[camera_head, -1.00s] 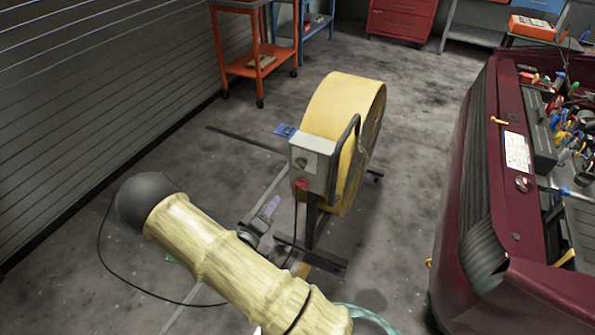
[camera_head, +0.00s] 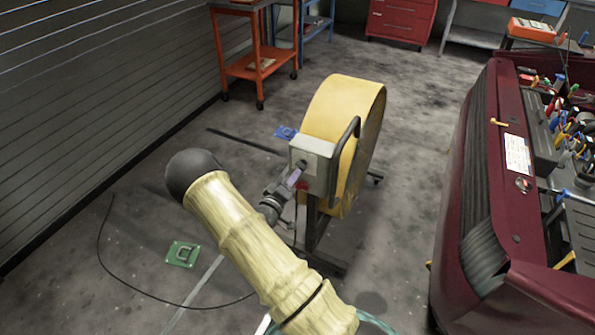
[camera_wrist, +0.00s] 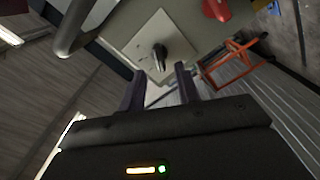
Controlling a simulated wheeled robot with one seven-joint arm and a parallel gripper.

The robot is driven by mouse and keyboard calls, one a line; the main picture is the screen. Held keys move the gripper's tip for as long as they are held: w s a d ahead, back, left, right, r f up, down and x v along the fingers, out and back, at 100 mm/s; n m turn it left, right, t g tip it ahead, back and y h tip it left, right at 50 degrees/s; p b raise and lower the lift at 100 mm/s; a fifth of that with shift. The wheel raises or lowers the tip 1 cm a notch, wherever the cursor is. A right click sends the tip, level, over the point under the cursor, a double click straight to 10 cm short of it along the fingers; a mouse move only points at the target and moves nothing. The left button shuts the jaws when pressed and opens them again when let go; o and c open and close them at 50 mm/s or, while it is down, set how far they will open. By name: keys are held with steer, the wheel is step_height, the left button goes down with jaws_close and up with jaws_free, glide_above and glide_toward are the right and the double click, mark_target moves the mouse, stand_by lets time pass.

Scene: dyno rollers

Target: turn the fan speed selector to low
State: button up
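The fan is a yellow drum (camera_head: 340,110) on a dark stand, with a grey control box (camera_head: 324,151) on its near side. In the wrist view, the fan speed selector (camera_wrist: 160,55) is a dark knob on a light square plate (camera_wrist: 143,45) on the box. My gripper (camera_head: 296,176) is just in front of the box in the head view and partly covers its face. In the wrist view my gripper (camera_wrist: 158,80) has its two dark fingers apart, with the knob just beyond and between the tips. Contact with the knob cannot be told.
A red part (camera_wrist: 216,9) sits on the box beside the plate. A bent tube handle (camera_head: 346,150) runs along the fan's side. A green plate (camera_head: 182,254) and a cable lie on the floor.

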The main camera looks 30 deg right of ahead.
mark_target(300, 168)
steer(key=x, duration=0.4)
steer(key=shift+w+d, duration=0.2)
steer(key=shift+d, duration=0.05)
jaws_close()
